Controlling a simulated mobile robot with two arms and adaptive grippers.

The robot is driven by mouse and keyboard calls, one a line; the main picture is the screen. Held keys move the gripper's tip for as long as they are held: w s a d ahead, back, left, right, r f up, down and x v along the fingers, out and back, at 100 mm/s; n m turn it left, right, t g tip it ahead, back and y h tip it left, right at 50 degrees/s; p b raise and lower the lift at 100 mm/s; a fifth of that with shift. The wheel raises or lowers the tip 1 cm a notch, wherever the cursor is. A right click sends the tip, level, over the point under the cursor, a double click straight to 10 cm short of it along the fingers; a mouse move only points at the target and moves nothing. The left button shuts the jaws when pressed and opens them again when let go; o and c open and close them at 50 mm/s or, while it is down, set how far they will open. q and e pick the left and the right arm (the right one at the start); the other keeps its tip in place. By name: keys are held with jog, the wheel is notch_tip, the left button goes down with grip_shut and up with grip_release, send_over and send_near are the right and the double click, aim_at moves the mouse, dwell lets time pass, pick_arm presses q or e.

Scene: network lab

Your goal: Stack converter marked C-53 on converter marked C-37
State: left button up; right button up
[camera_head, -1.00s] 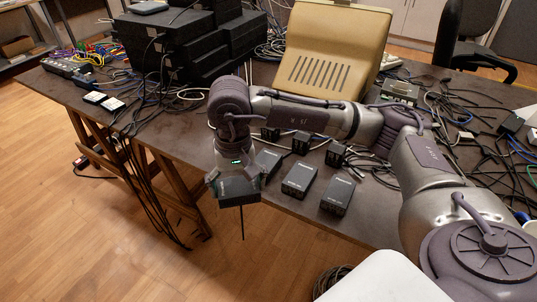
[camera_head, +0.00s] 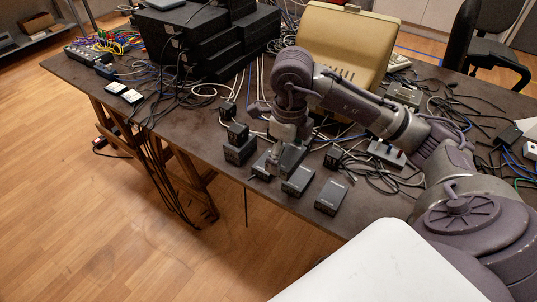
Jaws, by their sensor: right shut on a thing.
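Several black box-shaped converters stand near the front edge of the table; their markings are too small to read, so I cannot tell which is C-53 or C-37. My right gripper (camera_head: 283,152) points down among them, shut on a dark converter (camera_head: 292,160), partly hidden by the fingers. It is just behind the front converter (camera_head: 298,181) and right of another converter (camera_head: 262,166); I cannot tell whether they touch. A further converter (camera_head: 332,196) stands to the right. At the left, a black box (camera_head: 239,151) has a smaller one (camera_head: 238,133) above it. My left gripper is not in view.
Stacked black equipment (camera_head: 205,40) and a beige sloped case (camera_head: 345,45) stand at the back of the dark table (camera_head: 190,135). Loose cables and a small black adapter (camera_head: 333,158) lie around the gripper. The table's front-left edge is fairly clear.

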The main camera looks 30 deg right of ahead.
jog(key=p, duration=0.1)
send_over(268, 154)
jog(key=s+a, duration=0.1)
jog(key=s, duration=0.1)
jog(key=f, duration=0.6)
jog(key=shift+s+a+f, duration=0.1)
jog(key=shift+a+f, duration=0.1)
jog(key=shift+f, duration=0.15)
notch_tip(268, 154, down, 4)
jog(key=shift+r+p, duration=0.1)
jog(key=shift+p, duration=0.2)
jog(key=shift+f, duration=0.25)
jog(key=o, duration=1)
jog(key=shift+s+r, duration=0.1)
jog(key=shift+r, duration=0.05)
